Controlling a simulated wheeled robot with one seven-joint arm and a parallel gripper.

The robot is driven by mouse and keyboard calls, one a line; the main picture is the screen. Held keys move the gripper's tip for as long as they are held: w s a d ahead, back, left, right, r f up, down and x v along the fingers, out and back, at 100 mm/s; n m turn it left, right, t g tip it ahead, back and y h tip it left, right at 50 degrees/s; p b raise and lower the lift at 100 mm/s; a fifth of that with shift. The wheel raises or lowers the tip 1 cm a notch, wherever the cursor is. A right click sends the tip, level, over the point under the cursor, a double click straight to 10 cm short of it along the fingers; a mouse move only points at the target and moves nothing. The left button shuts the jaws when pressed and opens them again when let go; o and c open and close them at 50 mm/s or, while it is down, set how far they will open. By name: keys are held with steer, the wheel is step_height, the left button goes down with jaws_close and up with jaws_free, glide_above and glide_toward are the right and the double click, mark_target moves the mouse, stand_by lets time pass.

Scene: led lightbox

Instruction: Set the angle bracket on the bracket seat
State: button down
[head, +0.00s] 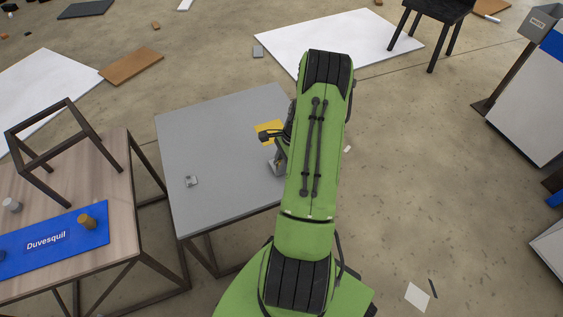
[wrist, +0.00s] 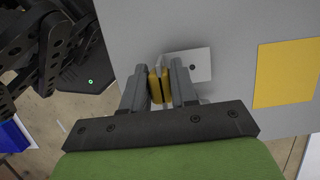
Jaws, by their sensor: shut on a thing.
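My gripper (wrist: 160,86) is shut on the angle bracket (wrist: 200,64), a light grey piece. Its upright leg is between the yellow finger pads. Its flat leg, with a dark hole, reaches out to the right in the wrist view. I cannot tell whether it touches the grey table (wrist: 225,20). A flat yellow square (wrist: 285,73) lies on the table to the right of the bracket. It also shows in the head view (head: 267,127), partly behind my arm. I cannot tell if this square is the bracket seat. My arm hides much of the gripper in the head view.
A small grey metal piece (head: 191,181) lies at the left of the grey table, which is otherwise mostly clear. A wooden table (head: 120,190) to the left holds a dark frame (head: 68,135) and a blue Duvesquil mat (head: 70,240). A black stool (head: 437,12) stands behind.

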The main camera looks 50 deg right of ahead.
steer(key=shift+f+b, duration=0.3)
steer(key=shift+f, duration=0.2)
steer(key=c, duration=0.8)
jaws_free()
steer(key=p+v, duration=0.6)
steer(key=v, duration=0.2)
steer(key=shift+r, duration=0.15)
